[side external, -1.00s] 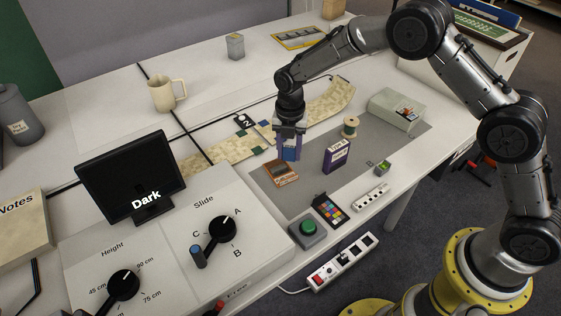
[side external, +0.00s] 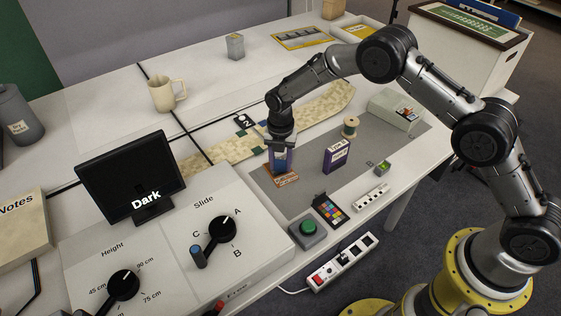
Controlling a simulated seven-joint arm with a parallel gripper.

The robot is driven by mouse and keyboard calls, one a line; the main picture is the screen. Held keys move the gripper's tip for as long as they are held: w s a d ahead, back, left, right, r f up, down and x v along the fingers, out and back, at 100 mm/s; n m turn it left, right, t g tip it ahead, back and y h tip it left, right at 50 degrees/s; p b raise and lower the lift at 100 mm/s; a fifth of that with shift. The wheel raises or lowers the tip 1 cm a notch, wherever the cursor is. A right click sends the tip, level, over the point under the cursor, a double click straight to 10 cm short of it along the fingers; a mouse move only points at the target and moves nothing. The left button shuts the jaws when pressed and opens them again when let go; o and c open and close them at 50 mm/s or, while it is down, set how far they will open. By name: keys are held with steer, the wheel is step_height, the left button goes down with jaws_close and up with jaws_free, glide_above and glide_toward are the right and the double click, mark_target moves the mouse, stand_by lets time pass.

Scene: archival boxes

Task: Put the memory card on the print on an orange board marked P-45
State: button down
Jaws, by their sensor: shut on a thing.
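My gripper (side external: 279,164) points down and is shut on a small dark-blue thing, which I take to be the memory card (side external: 279,160). The fingers cover much of it and its details are too small to read. The print on an orange board (side external: 287,181) lies flat on the grey mat directly below my gripper, which hides its back part. The held thing is over the board or very close to it; I cannot tell whether they touch. The P-45 mark is not readable.
On the grey mat (side external: 300,204), a purple box (side external: 336,155) stands right of the board. A thread spool (side external: 350,127), a grey box (side external: 396,110) and a small green-topped item (side external: 382,168) stand farther right. A colour chart (side external: 329,209) and green button (side external: 308,230) are in front.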

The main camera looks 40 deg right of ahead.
steer(key=shift+c, duration=2.1)
jaws_free()
steer(key=shift+f, duration=0.1)
step_height(320, 180, up, 12)
step_height(320, 180, up, 13)
steer(key=m+t, duration=0.2)
steer(key=m, duration=0.5)
glide_above(280, 158)
steer(key=s+d, duration=0.5)
steer(key=s, duration=0.2)
steer(key=s+d+r+m+t, duration=0.1)
steer(key=s+d+r+m, duration=0.2)
steer(key=s+r+m, duration=0.55)
steer(key=s+d+f+m+t, duration=0.1)
steer(key=s+m, duration=0.4)
steer(key=s, duration=0.5)
steer(key=s+d+f+m+t, duration=0.1)
steer(key=s+d+m, duration=0.2)
steer(key=s+m, duration=0.3)
steer(key=shift+s+f+t, duration=0.15)
steer(key=shift+s+t, duration=0.15)
steer(key=shift+s, duration=2.3)
